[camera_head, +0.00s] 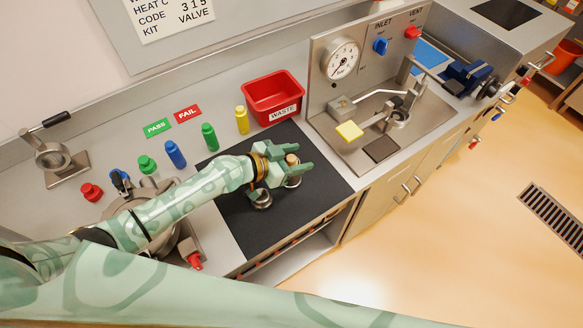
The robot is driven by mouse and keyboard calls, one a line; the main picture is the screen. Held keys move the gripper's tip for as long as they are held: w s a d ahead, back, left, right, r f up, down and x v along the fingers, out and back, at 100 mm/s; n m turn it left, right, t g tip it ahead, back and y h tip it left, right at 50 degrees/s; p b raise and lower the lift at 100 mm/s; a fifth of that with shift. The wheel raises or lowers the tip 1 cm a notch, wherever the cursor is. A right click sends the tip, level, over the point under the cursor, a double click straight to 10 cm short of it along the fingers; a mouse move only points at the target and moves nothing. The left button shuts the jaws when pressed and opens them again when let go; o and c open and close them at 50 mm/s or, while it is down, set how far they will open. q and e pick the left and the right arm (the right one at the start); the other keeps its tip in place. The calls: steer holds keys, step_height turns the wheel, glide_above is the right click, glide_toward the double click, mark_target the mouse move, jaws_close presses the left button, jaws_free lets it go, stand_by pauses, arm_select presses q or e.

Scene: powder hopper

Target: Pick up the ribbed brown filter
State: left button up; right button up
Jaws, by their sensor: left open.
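A small brown cylindrical piece (291,159), which looks like the ribbed brown filter, shows between the fingers of my left gripper (305,156) over the black mat (324,187). The gripper is open, with one finger on either side of the piece. Its ribs are too small to make out, and the gripper hides part of it. I cannot tell whether the fingers touch it. A round metal part (293,182) shows just below the gripper, and another (262,200) lies on the mat beneath my left wrist. My right gripper is not in view.
A red WASTE bin (273,97) stands behind the mat. Yellow (242,120), green (210,137) and blue (175,154) bottles stand left of it. A gauge panel (365,65) with a metal fixture stands to the right. The mat's right part is clear.

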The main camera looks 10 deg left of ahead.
arm_select(q)
steer(key=shift+w+f, duration=0.1)
steer(key=shift+w, duration=0.05)
steer(key=shift+c, duration=0.3)
steer(key=c, duration=0.9)
